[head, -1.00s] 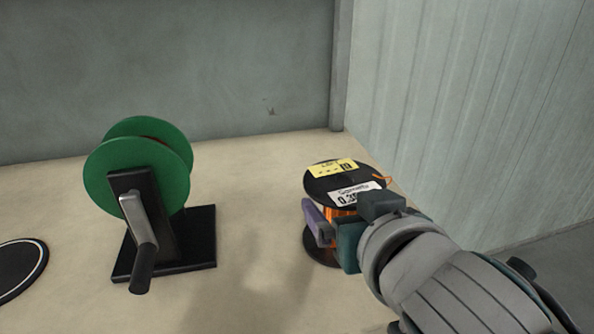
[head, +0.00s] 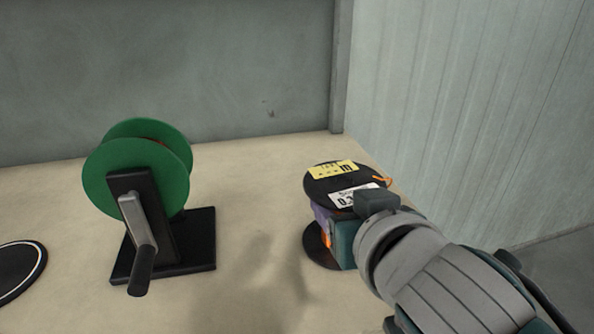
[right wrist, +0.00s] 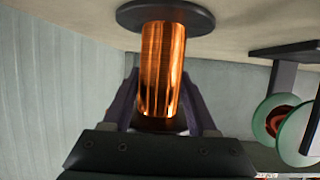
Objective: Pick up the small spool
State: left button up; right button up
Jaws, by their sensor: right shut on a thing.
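The small spool (head: 325,178) has black end discs, copper wire and yellow and white labels on its top. It stands upright on the table at the right in the head view. Its copper winding (right wrist: 163,70) fills the middle of the right wrist view. My right gripper (head: 333,232) is shut on the spool's wound middle, between the two discs. In the right wrist view its fingers (right wrist: 162,108) lie on both sides of the winding. Whether the lower disc touches the table is hard to tell. My left gripper is not in view.
A green reel (head: 135,170) on a black stand (head: 190,245) with a crank handle is to the left on the table (head: 255,200). A black round disc (head: 18,268) lies at the far left. Walls stand behind and to the right.

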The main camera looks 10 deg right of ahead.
grip_shut()
jog(key=shift+r, duration=0.15)
